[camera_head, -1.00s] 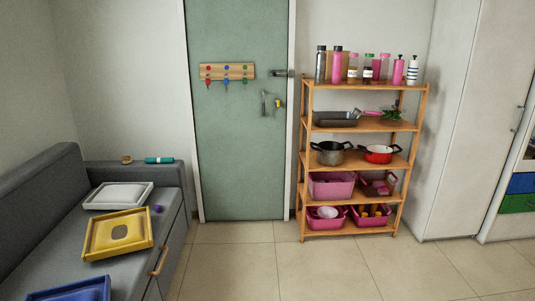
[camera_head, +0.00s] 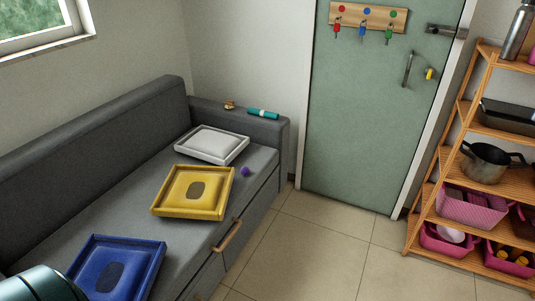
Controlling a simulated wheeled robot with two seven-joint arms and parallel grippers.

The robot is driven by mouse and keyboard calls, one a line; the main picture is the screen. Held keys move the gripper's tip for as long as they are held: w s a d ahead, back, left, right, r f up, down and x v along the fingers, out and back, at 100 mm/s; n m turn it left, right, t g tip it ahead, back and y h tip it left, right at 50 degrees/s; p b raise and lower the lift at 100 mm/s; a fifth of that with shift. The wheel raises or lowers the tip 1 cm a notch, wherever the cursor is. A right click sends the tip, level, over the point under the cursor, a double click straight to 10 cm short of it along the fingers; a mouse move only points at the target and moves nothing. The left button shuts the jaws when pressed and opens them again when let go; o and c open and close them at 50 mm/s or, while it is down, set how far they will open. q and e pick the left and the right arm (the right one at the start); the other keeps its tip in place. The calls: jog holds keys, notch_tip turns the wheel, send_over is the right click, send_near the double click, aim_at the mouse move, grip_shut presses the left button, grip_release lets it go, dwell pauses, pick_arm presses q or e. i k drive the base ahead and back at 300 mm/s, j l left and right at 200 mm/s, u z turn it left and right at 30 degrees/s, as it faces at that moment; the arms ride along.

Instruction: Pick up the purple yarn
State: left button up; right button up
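The purple yarn (camera_head: 245,171) is a small round ball on the grey sofa seat. It lies near the seat's front edge, just right of the yellow tray's far corner and below the white tray.
On the sofa (camera_head: 150,235) lie a white tray (camera_head: 239,152), a yellow tray (camera_head: 165,211) and a blue tray (camera_head: 146,279). A teal cylinder (camera_head: 263,113) lies on the armrest. A wooden shelf (camera_head: 421,220) stands right of the green door (camera_head: 360,130). The tiled floor (camera_head: 310,255) is clear.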

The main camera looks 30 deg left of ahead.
aim_at(245, 172)
jog(key=i+u, duration=0.15)
jog(key=i, duration=0.5)
jog(key=i+l+u, duration=0.15)
jog(key=i, duration=0.55)
jog(key=i+u, duration=0.45)
jog(key=i+l+u, duration=0.1)
jog(key=i+u, duration=0.3)
jog(key=i+l+u, duration=0.2)
jog(key=u, duration=0.25)
jog(key=i+l+u, duration=0.4)
